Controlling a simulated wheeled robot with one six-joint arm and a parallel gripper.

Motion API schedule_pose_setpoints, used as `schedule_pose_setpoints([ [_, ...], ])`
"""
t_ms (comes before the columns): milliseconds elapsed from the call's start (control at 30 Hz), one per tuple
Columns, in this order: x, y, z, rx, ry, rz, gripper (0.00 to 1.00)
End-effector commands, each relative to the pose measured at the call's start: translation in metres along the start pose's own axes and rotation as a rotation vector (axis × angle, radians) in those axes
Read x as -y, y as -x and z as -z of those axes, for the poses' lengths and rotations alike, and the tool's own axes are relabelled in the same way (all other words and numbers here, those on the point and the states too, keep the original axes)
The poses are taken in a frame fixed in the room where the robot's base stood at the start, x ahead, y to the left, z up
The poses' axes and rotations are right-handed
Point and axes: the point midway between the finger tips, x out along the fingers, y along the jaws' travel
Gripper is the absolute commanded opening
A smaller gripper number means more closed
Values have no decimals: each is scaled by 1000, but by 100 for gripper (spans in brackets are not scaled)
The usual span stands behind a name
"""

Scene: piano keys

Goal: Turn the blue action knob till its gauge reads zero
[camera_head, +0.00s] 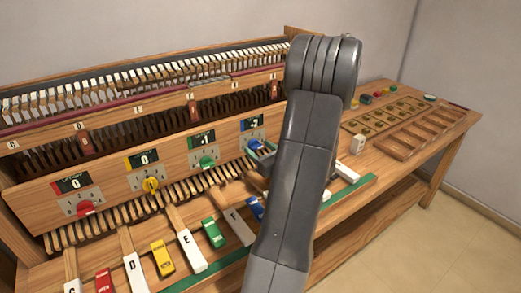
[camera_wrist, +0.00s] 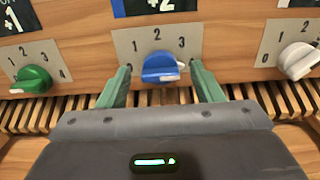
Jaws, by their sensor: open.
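The blue action knob (camera_wrist: 161,67) sits on a pale dial plate (camera_wrist: 128,42), its white mark toward the right. The numbers 1, 2 and 3 show above it. Its gauge (camera_wrist: 158,6) reads +2 at the top edge of the wrist view, and the same gauge shows in the head view (camera_head: 252,123), too small to read surely. My gripper (camera_wrist: 160,72) is open, with one green finger on each side of the knob. Gaps show between the fingers and the knob. In the head view my gripper (camera_head: 262,152) is at the panel, partly behind my arm.
The green knob (camera_wrist: 30,79) stands left, its gauge (camera_wrist: 12,18) reading +1. A white knob (camera_wrist: 298,60) stands right. The red (camera_head: 86,208) and yellow knobs (camera_head: 151,184) have gauges reading 0. Coloured key blocks and lettered keys lie below. A wooden tray (camera_head: 420,135) is at right.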

Motion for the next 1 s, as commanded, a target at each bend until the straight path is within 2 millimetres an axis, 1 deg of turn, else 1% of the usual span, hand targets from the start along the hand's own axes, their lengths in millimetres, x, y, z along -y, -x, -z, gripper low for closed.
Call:
schedule_pose_setpoints([
  [67,0,0,0,0,0,0,58],
  [200,0,0,0,0,0,0,31],
  [267,0,0,0,0,0,0,19],
  [300,0,0,0,0,0,0,15],
  [467,0,0,1,0,7,0,15],
  [667,0,0,4,0,65,0,15],
  [867,-1,0,7,2,195,0,15],
  [1000,-1,1,8,2,315,0,15],
])
